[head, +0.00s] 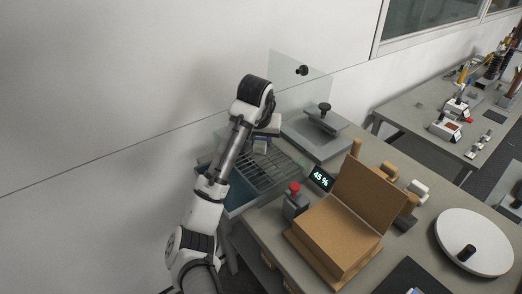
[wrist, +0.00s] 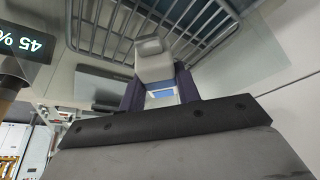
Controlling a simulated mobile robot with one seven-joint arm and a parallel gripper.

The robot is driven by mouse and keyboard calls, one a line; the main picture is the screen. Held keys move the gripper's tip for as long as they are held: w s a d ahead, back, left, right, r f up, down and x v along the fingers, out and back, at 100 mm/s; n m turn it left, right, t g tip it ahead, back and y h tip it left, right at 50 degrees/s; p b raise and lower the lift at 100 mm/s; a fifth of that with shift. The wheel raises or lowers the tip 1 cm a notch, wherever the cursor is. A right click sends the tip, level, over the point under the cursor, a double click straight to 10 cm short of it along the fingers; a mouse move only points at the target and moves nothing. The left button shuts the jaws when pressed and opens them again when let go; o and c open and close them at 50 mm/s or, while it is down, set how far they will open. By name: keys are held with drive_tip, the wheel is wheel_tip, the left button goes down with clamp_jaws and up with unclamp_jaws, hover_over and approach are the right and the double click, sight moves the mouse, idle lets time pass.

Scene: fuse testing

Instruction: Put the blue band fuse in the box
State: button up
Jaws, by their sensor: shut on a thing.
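My gripper (head: 261,145) is over the wire rack at the back left of the bench. In the wrist view its two dark fingers (wrist: 160,88) are shut on a pale grey fuse (wrist: 154,62) with a blue band (wrist: 161,93) between the fingertips. In the head view the fuse is mostly hidden by my gripper and too small to make out clearly. The brown cardboard box (head: 333,240) stands open at the front of the bench, its lid (head: 368,190) raised at the back right. My gripper is well to the left of and behind it.
The wire rack (head: 268,176) sits in a clear-walled tank below my gripper. A red button (head: 294,188) and a "45 %" display (head: 320,178) stand between tank and box. A white disc (head: 473,235) is at right.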

sight(261, 151)
drive_tip(key=shift+f+p, duration=0.35)
drive_tip(key=shift+f, duration=1.75)
drive_tip(key=shift+f, duration=0.15)
drive_tip(key=o, duration=1)
drive_tip(key=shift+o, duration=0.2)
drive_tip(key=v, duration=1.2)
